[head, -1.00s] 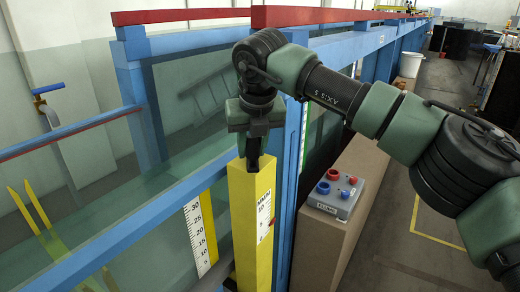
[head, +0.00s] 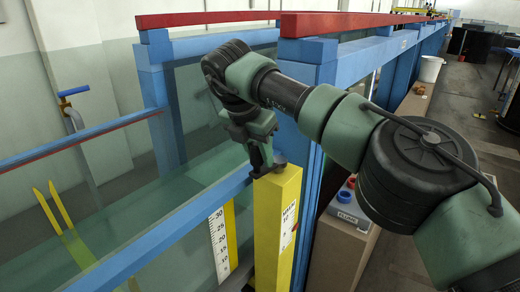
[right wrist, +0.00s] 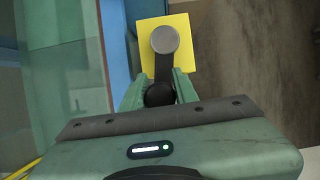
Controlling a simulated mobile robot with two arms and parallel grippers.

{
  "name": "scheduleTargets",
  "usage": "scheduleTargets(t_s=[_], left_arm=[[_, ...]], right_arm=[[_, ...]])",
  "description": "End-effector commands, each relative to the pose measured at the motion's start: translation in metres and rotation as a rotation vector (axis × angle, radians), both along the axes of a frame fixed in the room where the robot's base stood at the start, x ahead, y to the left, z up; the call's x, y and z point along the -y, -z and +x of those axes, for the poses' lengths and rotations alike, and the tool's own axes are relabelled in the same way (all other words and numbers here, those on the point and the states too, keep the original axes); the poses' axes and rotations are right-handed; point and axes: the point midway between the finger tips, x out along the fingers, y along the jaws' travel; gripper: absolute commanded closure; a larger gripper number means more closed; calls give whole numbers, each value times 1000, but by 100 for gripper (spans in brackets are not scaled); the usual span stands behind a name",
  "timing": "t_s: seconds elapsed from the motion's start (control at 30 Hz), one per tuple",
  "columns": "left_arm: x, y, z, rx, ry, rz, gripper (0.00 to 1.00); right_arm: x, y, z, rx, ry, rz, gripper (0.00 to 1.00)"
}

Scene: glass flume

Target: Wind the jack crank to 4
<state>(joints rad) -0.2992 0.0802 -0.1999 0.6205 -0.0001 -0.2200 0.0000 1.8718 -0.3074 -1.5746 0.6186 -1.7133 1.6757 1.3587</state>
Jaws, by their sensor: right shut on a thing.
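The yellow jack post (head: 272,235) stands upright beside the blue flume frame, with a small white scale (head: 288,222) on its side; its reading is too small to tell. The post's square yellow top (right wrist: 187,62) shows in the right wrist view. On it sits the crank, with a round grey hub (right wrist: 165,39) and a dark arm running down to a black knob (right wrist: 160,95). My right gripper (head: 261,168) is at the left edge of the post top, its fingers shut around the knob. The fingers partly hide the knob. My left gripper is not in view.
Glass flume walls and a blue rail (head: 170,225) lie left of the post. A grey control box (head: 347,210) sits on a brown plinth (head: 335,250) to the right, partly behind my right arm. A white bucket (head: 431,69) stands farther back.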

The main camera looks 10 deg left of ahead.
Motion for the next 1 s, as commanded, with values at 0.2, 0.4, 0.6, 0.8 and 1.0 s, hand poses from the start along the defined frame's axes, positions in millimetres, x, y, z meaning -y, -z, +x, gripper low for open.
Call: scheduleTargets(t_s=[0.2,0.4,0.6,0.8,1.0], left_arm=[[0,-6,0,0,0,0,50],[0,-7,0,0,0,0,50],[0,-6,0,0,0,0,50],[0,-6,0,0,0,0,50],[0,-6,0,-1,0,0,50]], right_arm=[[-1,-3,1,7,54,2,100],[0,-2,2,7,69,3,100],[0,-2,2,8,69,2,100],[0,-2,2,8,69,2,50],[0,-1,1,4,69,1,50]])
